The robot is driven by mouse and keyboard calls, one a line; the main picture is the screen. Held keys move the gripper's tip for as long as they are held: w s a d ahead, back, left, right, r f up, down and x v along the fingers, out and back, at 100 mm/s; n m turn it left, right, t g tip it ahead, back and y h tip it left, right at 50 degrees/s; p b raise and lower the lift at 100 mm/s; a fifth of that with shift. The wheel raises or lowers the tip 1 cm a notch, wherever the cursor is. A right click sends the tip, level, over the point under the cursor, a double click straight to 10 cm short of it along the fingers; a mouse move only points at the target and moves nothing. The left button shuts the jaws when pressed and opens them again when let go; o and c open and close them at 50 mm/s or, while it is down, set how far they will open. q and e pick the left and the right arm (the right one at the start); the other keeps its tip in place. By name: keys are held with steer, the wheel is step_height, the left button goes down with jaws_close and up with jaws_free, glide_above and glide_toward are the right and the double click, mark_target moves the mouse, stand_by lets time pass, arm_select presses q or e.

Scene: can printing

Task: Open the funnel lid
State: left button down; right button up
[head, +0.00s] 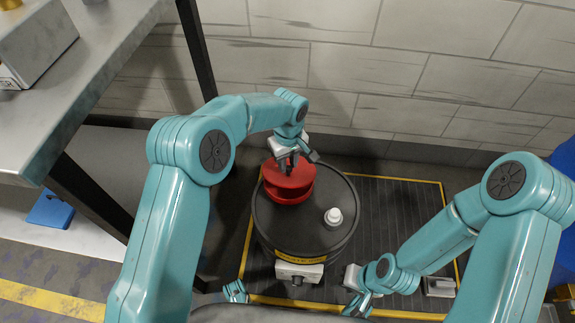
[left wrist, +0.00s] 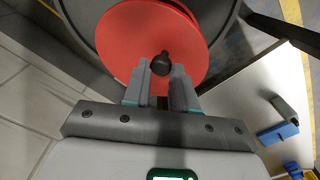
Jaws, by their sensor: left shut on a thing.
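The red funnel lid (head: 291,174) is at the back left of a black drum, above the red funnel (head: 283,196). I cannot tell how far the lid is apart from the funnel. My left gripper (head: 288,160) comes down on the lid from above. In the left wrist view, the round red lid (left wrist: 145,45) fills the upper middle, and my left gripper (left wrist: 160,82) is shut on its black knob (left wrist: 161,64). My right gripper (head: 356,292) is low at the drum's right front, away from the lid; its opening is unclear.
The black drum (head: 318,228) stands on a dark floor grate with a yellow border (head: 405,209). A white cap (head: 333,216) sits on the drum's right side. A grey table (head: 85,80) is at the left, and a tiled wall (head: 340,70) is close behind.

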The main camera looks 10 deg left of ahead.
arm_select(q)
steer(key=shift+w+d+r+p, duration=0.1)
steer(key=shift+w+r+p, duration=0.5)
steer(key=shift+w+r, duration=0.45)
steer(key=shift+w+d, duration=0.1)
steer(key=shift+w, duration=0.35)
steer(key=shift+d, duration=0.1)
steer(key=c, duration=1.3)
jaws_free()
steer(key=o, duration=0.4)
steer(key=shift+w+f, duration=0.1)
steer(key=shift+f, duration=0.15)
steer(key=shift+c, duration=0.2)
steer(key=shift+w+f, duration=0.15)
steer(key=shift+r, duration=0.2)
steer(key=shift+p, duration=0.3)
